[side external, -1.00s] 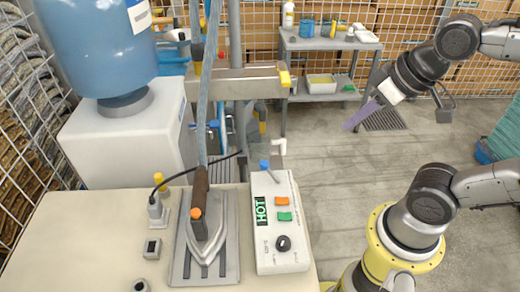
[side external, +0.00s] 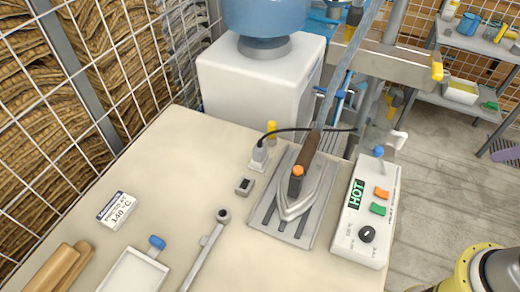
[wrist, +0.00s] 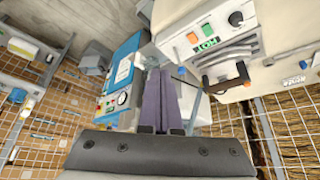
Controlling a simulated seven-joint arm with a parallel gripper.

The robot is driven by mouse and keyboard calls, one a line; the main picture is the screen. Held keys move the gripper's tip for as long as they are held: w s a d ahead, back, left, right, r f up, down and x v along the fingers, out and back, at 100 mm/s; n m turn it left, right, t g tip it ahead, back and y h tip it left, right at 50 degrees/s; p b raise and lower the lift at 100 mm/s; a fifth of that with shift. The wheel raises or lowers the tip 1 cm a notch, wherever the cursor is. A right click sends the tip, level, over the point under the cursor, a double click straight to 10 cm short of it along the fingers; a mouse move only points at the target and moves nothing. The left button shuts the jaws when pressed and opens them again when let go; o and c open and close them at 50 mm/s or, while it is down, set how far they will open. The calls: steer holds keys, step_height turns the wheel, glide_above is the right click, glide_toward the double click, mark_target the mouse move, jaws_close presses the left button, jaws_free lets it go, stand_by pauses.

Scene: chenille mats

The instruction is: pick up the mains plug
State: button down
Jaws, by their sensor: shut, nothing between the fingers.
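The mains plug (side external: 260,154) is pale grey and upright on a small white base on the cream table, with a black cable rising from its top and running right behind the iron. I cannot pick the plug out in the wrist view. In the wrist view the two purple fingers (wrist: 162,100) lie together, shut and empty.
An iron (side external: 300,182) stands on a metal rest right of the plug, beside a white HOT control box (side external: 367,210). A small grey switch (side external: 244,185) and a long metal tool (side external: 213,240) lie nearer. A water dispenser (side external: 250,85) stands behind.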

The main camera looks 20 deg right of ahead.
steer(key=shift+c, duration=2.4)
jaws_free()
